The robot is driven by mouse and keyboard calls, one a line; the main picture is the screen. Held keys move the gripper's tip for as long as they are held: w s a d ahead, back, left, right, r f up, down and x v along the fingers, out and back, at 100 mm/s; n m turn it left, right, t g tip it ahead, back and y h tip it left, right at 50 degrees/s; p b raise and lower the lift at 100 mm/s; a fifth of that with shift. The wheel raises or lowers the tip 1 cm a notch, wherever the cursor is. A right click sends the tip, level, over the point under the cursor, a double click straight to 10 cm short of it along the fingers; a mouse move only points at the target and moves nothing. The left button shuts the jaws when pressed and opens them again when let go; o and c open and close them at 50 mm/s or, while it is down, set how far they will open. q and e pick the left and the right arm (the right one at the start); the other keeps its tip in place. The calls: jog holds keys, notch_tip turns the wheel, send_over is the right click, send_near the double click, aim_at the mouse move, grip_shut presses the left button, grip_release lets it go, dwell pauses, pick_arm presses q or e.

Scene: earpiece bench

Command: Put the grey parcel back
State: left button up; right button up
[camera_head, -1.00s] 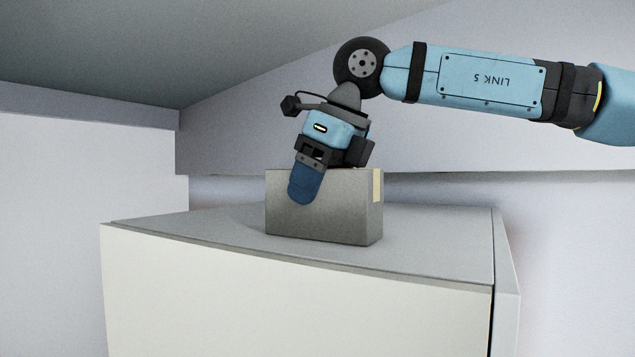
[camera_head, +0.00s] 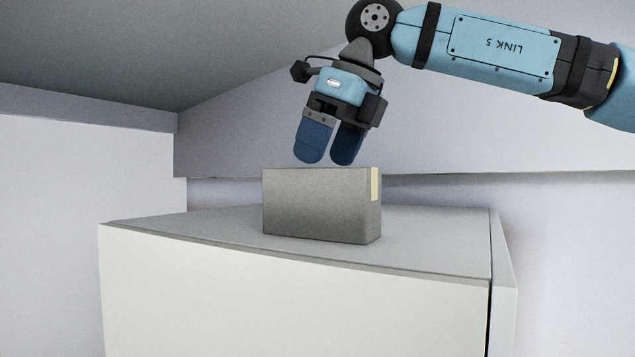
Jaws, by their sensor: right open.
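The grey parcel (camera_head: 318,208) is a box with a pale yellow strip on its right edge. It stands upright on the flat top of a white cabinet (camera_head: 420,243). My right gripper (camera_head: 328,160) is just above the parcel, pointing down. Its two blue fingers are apart with nothing between them, and a small gap shows between the fingertips and the parcel's top edge. My left gripper does not show.
The cabinet top has bare room to the left and right of the parcel. A wall (camera_head: 560,230) stands behind it, and a grey slanted surface (camera_head: 150,50) hangs over the upper left.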

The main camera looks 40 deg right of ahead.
jog(key=v, duration=0.6)
jog(key=shift+s+r+b, duration=0.25)
jog(key=shift+r+b, duration=0.05)
jog(key=shift+r, duration=0.05)
